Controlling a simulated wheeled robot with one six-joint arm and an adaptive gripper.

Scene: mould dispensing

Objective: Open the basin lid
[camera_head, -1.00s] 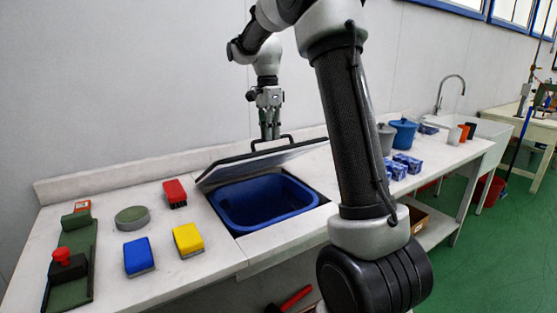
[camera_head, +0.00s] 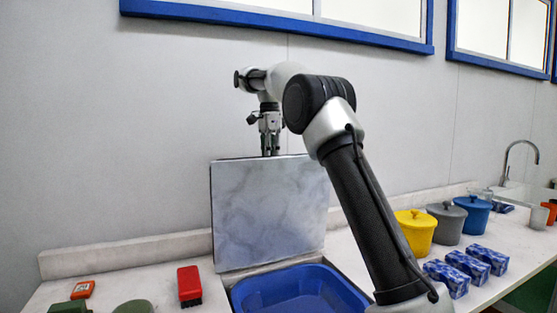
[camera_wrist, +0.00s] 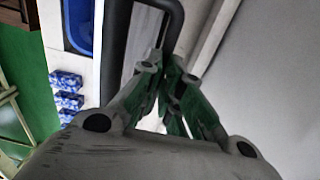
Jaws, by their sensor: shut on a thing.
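The basin lid (camera_head: 268,212) stands nearly upright at the back of the blue basin (camera_head: 300,290), its pale marbled face towards the head camera. The basin is uncovered, and its lower part is cut off by the picture edge. My gripper (camera_head: 270,152) is at the lid's top edge, and its fingertips are partly hidden behind that edge. In the wrist view my gripper (camera_wrist: 168,85) is shut on the lid's dark bar handle (camera_wrist: 172,18). The blue basin also shows in the wrist view (camera_wrist: 78,22).
A red brush (camera_head: 189,286) and an orange-red device (camera_head: 83,289) lie left of the basin. Yellow (camera_head: 415,232), grey (camera_head: 447,222) and blue (camera_head: 473,214) lidded pots and several blue boxes (camera_head: 466,265) stand to the right. The wall is close behind the lid.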

